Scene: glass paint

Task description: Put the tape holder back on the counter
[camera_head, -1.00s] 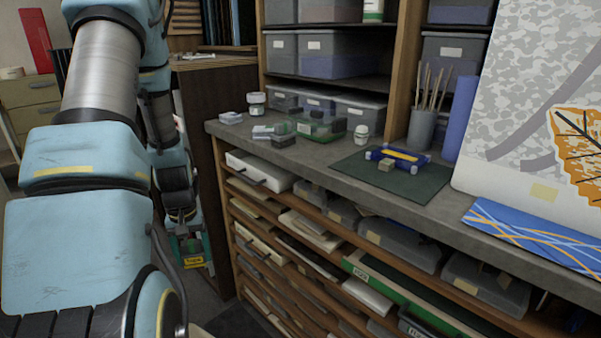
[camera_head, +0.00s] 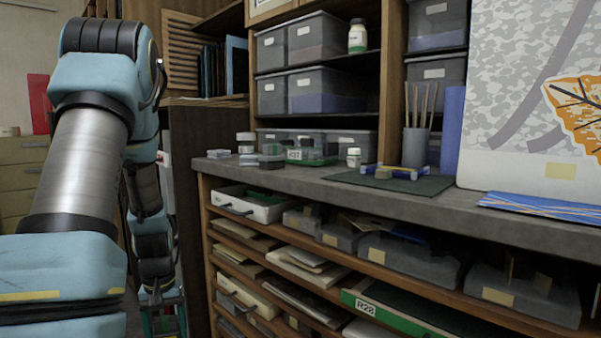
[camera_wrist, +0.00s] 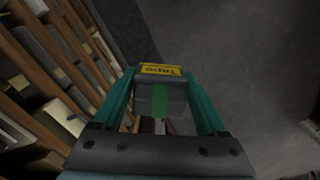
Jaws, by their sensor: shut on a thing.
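My gripper (camera_wrist: 160,105) is shut on the tape holder (camera_wrist: 160,72), a grey piece with a yellow "Tape" label and a green strip, held between the two teal fingers. In the head view my gripper (camera_head: 163,322) hangs low at the bottom left, below counter height and left of the shelving, partly cut off by the frame edge. The tape holder is hard to make out there. The grey counter (camera_head: 450,207) runs across the middle of the head view, and the held holder is apart from it.
The counter holds a green-edged clear box (camera_head: 308,156), small jars (camera_head: 353,157), a brush cup (camera_head: 415,147), and a dark green mat (camera_head: 430,185) with a blue tool. The front edge between box and mat looks clear.

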